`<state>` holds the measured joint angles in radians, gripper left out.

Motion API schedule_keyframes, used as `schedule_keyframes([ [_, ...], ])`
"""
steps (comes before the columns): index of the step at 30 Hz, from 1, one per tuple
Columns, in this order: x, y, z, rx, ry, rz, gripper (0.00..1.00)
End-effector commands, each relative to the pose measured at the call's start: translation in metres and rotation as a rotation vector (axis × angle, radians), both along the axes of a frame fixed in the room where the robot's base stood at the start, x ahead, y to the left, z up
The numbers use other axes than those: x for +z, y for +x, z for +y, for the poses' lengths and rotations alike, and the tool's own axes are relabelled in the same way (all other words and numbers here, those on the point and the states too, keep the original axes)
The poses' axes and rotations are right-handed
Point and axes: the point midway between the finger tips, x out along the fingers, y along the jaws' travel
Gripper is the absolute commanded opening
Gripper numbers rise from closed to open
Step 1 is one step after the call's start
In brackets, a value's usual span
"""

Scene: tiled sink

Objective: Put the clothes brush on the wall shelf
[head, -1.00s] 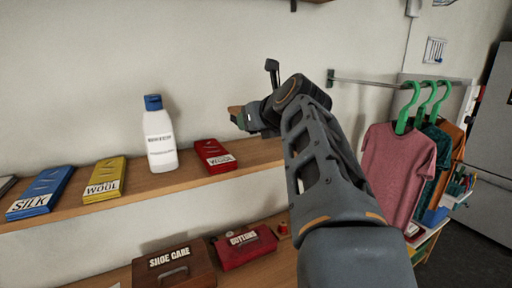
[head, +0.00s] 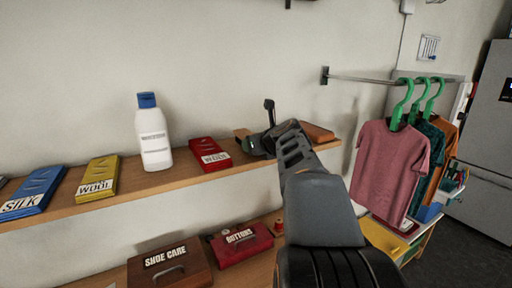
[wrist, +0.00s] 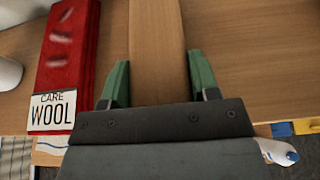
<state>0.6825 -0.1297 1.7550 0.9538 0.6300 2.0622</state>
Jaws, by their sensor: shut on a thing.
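The clothes brush shows as a brown wooden piece (wrist: 157,40) between my green fingers in the wrist view. Its end (head: 241,133) shows just left of my gripper (head: 254,146) in the head view. My gripper (wrist: 157,88) is shut on it. The brush is over the right part of the wooden wall shelf (head: 178,178), to the right of the red packet (head: 209,153). I cannot tell whether it touches the shelf board. My fingers and wrist hide part of it.
A white bottle (head: 153,135), a yellow packet (head: 98,179) and a blue packet (head: 32,194) stand or lie further left. A reddish-brown item (head: 318,132) shows just right of my gripper. Shirts on a rail (head: 390,155) hang at right. Boxes lie on the lower shelf.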

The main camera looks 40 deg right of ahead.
Motion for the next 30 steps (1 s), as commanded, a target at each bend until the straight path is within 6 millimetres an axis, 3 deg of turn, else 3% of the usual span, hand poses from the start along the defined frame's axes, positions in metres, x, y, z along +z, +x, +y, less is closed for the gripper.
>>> schedule_keyframes([
  [15, -0.0098, -0.0003, 0.0004, -0.001, -0.002, -0.002, 0.29],
  [16, -0.009, -0.0002, 0.0003, 0.0, -0.001, -0.001, 0.58],
  [23, -0.0087, -0.0002, 0.0003, 0.0, -0.001, -0.001, 0.8],
  [30, -0.0077, -0.0002, 0.0003, 0.0, -0.001, -0.001, 0.81],
])
